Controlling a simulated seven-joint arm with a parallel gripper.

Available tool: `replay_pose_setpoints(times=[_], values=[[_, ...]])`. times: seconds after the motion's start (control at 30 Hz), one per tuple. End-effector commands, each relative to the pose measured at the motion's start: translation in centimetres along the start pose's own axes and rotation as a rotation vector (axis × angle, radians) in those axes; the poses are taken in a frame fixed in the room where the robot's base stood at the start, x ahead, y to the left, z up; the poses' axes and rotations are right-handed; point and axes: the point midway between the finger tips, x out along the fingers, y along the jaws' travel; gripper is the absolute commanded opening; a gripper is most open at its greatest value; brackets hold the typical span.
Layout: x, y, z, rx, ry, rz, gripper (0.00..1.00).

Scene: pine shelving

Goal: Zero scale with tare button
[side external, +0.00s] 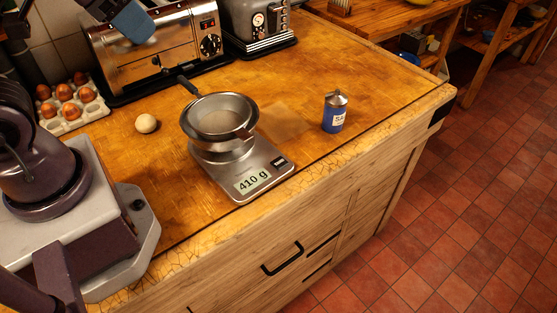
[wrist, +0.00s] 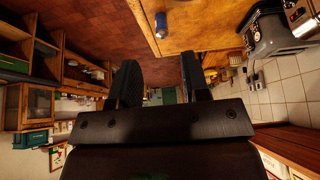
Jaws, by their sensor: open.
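The silver kitchen scale (side external: 228,178) stands on the wooden counter, and its display (side external: 251,180) reads 410 g. A small dark button (side external: 279,163) sits on the scale's front panel, right of the display; its label is too small to read. A metal bowl (side external: 222,147) with a sieve (side external: 219,101) on it stands on the scale. The sieve's dark handle points to the back left. My gripper (wrist: 159,72) shows in the wrist view, open and empty, with its fingers apart. The scale is not visible in the wrist view, so the gripper is clear of it.
A blue salt shaker (side external: 334,113) stands right of the scale; it also shows in the wrist view (wrist: 161,25). An egg (side external: 146,123) lies left of the sieve, near an egg tray (side external: 85,116). Toasters (side external: 158,52) line the back. The counter's right part is free.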

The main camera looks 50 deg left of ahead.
Motion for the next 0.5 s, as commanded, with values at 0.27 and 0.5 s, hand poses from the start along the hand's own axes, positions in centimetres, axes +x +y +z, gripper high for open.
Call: replay_pose_setpoints(times=[0.27,0.5], values=[[0.00,0.00,0.00,0.000,0.000,0.000,0.00],[0.00,0.00,0.00,0.000,0.000,0.000,0.00]])
